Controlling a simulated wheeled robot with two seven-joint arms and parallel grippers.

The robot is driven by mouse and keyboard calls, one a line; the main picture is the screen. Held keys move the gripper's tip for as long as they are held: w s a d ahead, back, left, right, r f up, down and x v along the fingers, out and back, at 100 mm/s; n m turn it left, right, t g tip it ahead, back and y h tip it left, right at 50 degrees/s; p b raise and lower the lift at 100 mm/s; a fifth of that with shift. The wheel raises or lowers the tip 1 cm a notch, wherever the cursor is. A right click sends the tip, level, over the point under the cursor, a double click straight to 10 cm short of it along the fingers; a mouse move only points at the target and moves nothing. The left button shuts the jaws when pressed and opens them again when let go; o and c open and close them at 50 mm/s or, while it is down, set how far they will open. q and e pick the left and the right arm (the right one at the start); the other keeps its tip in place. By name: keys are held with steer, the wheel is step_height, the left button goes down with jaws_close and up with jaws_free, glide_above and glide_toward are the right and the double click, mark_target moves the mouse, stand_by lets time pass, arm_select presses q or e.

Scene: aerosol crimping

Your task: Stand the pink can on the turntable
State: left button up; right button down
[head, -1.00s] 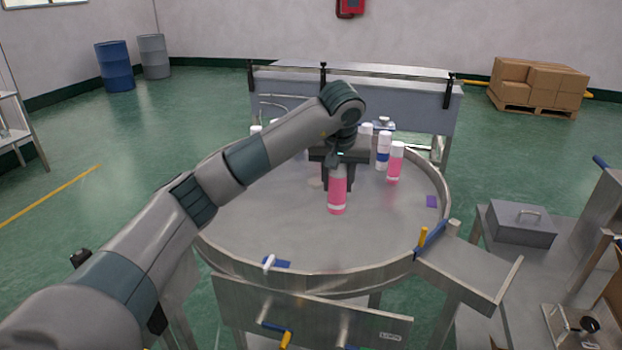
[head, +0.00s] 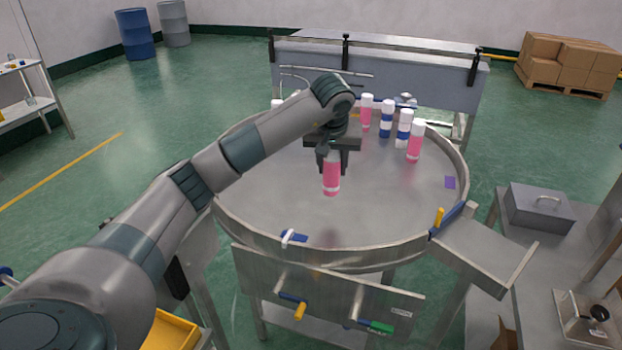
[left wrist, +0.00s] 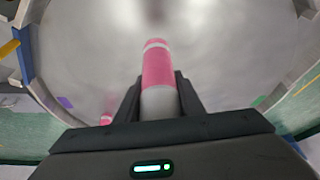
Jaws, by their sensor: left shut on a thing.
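The pink can (head: 331,176), with a white top and a pale band near its base, is in my left gripper (head: 332,154). The fingers are shut around its upper part. It is roughly upright, with a faint dark patch on the turntable (head: 270,200) below and in front of it. The can seems to be just above the surface; the exact gap is hard to tell. The left wrist view also shows the can (left wrist: 158,75) between the fingers (left wrist: 158,100), over the bare metal top. My right gripper is not in view.
Other pink cans (head: 414,142) (head: 366,113) and blue-and-white cans (head: 403,130) (head: 386,118) stand at the turntable's back right. A raised rim (head: 330,255) surrounds the turntable. A grey box (head: 540,207) sits on a side table.

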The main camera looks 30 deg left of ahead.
arm_select(q)
steer(key=s+a+f+p, duration=0.1)
steer(key=a+f+p, duration=0.1)
steer(key=a, duration=0.4)
steer(key=shift+s+f, duration=0.25)
steer(key=shift+f, duration=0.6)
steer(key=shift+f, duration=0.15)
steer(key=shift+f+p, duration=0.65)
steer(key=shift+p, duration=0.15)
steer(key=shift+f+p, duration=0.45)
steer(key=shift+f, duration=0.75)
